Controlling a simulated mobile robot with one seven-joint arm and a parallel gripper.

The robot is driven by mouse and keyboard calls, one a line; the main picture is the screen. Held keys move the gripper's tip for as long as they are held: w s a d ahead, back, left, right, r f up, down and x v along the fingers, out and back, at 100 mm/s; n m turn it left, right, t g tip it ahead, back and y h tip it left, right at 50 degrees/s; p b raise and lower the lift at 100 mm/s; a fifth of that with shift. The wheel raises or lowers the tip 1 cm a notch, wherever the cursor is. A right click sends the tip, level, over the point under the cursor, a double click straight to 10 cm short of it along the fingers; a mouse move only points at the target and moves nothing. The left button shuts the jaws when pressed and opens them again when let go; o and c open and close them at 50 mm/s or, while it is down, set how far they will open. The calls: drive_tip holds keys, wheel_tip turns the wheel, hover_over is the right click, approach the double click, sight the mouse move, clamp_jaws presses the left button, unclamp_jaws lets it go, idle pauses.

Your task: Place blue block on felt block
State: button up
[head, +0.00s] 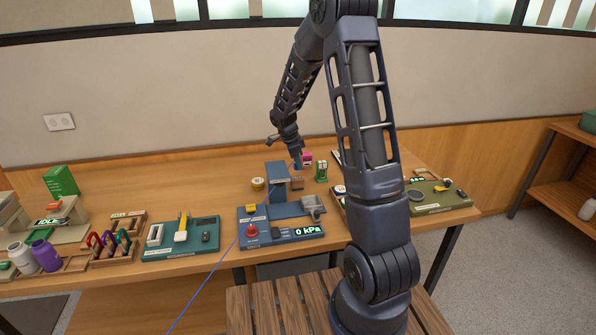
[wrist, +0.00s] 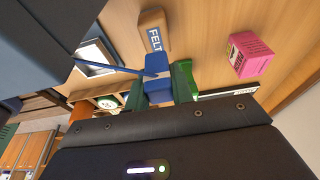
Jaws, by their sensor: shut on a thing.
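The blue block (wrist: 157,64) shows in the wrist view, in front of my gripper (wrist: 158,80), which is shut on it. The tan felt block (wrist: 153,32), labelled FELT, lies on the table just beyond the blue block in that picture. The blue block appears apart from the felt block, but the height between them is hard to judge. In the head view my gripper (head: 294,156) is low over the back of the table, with the blue block (head: 298,165) small beneath it.
A blue press-like station (head: 277,181) stands in front of my gripper. Bare table (head: 220,178) lies to the left.

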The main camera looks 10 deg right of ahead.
drive_tip(key=shift+f, duration=1.9)
drive_tip(key=shift+f, duration=0.1)
drive_tip(key=o, duration=1)
